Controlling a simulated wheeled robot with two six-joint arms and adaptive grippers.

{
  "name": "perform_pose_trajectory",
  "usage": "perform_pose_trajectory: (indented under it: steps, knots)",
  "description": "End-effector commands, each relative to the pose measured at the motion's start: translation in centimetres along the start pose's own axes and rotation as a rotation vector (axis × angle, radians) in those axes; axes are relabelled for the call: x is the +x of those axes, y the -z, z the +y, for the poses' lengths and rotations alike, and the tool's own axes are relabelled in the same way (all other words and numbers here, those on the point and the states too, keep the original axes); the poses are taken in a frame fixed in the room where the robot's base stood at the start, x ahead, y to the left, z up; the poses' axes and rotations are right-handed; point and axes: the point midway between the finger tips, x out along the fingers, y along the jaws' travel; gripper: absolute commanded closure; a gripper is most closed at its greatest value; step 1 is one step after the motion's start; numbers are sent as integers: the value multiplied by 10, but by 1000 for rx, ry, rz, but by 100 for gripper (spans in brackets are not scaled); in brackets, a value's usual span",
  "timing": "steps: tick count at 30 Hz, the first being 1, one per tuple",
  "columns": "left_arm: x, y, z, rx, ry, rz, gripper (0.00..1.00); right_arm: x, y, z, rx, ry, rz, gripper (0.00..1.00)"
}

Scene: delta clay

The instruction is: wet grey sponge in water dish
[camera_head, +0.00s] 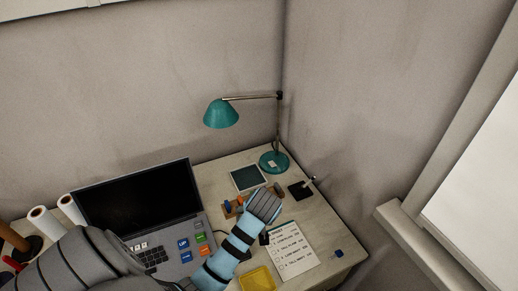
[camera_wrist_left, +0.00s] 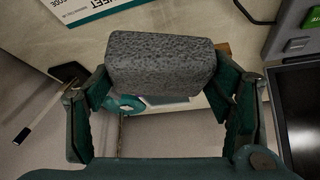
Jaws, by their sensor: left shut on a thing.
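A speckled grey sponge (camera_wrist_left: 160,65) fills the top middle of the left wrist view. My left gripper (camera_wrist_left: 165,88) is shut on it, with one finger at each end. In the head view the arm's blue links hide most of the gripper, and I cannot make out the sponge. A shallow rectangular item (camera_head: 248,178) with a pale rim and dark inside lies near the lamp; it may be the water dish, but I cannot see water. Part of it shows below the sponge in the left wrist view (camera_wrist_left: 165,100). My right gripper is not in view.
A teal lamp (camera_head: 274,163) stands at the back corner. A black pad with a stick (camera_head: 300,190), a checklist sheet (camera_head: 292,250), a yellow tray (camera_head: 258,279) and a small blue block (camera_head: 339,253) are on the desk. An open laptop (camera_head: 137,199) is at left.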

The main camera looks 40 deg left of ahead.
Motion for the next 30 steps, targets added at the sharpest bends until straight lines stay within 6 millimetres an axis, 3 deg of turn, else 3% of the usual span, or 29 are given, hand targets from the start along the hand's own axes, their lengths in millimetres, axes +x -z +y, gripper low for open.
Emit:
perform_pose_trajectory:
  steps: [7, 12, 15, 20, 30]
  knots:
    - [64, 92, 24, 168, -90, -1, 49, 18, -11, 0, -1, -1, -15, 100]
    - [96, 162, 13, 241, -137, -2, 49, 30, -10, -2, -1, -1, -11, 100]
    - [103, 189, 3, 252, -145, -4, 49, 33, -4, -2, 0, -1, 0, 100]
    - [108, 200, -4, 257, -145, -6, 49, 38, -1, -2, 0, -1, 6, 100]
    - [143, 179, -4, 258, -144, -6, 49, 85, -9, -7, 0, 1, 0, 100]
